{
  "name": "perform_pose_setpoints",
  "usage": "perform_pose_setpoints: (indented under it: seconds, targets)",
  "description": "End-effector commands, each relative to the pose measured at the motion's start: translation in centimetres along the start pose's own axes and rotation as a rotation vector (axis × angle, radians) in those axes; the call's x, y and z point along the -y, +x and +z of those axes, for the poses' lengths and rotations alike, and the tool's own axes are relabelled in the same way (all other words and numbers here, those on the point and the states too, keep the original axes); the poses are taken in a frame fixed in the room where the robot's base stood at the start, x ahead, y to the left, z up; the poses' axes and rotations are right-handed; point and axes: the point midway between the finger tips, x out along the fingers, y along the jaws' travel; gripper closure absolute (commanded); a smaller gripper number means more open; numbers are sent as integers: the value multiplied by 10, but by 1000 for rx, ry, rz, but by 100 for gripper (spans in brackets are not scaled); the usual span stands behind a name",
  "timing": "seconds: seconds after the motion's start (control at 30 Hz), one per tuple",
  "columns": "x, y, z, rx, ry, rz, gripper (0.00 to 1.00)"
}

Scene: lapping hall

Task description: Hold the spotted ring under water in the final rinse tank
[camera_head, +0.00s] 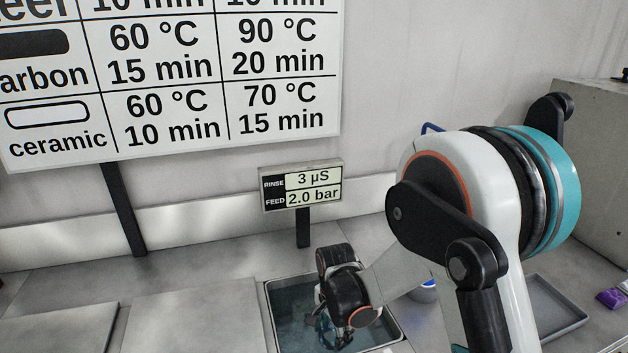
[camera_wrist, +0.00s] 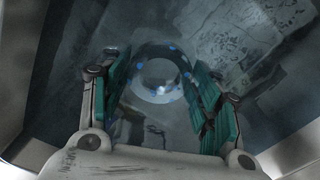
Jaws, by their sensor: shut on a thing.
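In the head view my gripper (camera_head: 330,332) points down inside a sunken rectangular tank (camera_head: 268,311) holding bluish water. The ring is hidden there by my gripper and wrist. In the wrist view the tank walls surround the fingers and the ring. I cannot tell exactly where the waterline lies on the ring.
A display (camera_head: 302,187) behind the tank reads RINSE 3 µS and FEED 2.0 bar. A wall chart (camera_head: 170,80) lists times and temperatures. Flat grey covers (camera_head: 195,310) lie left of the tank. A grey tray (camera_head: 555,305) and a purple item (camera_head: 611,298) are at right.

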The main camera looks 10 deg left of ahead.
Motion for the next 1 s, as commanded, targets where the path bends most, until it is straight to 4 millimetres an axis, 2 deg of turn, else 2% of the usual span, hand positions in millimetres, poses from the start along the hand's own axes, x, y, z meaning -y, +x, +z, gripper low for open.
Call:
perform_pose_setpoints:
  seconds: [0.37,1.0]
  targets:
    - [0,-2,0,0,0,0,77]
    - [0,-58,0,0,0,0,77]
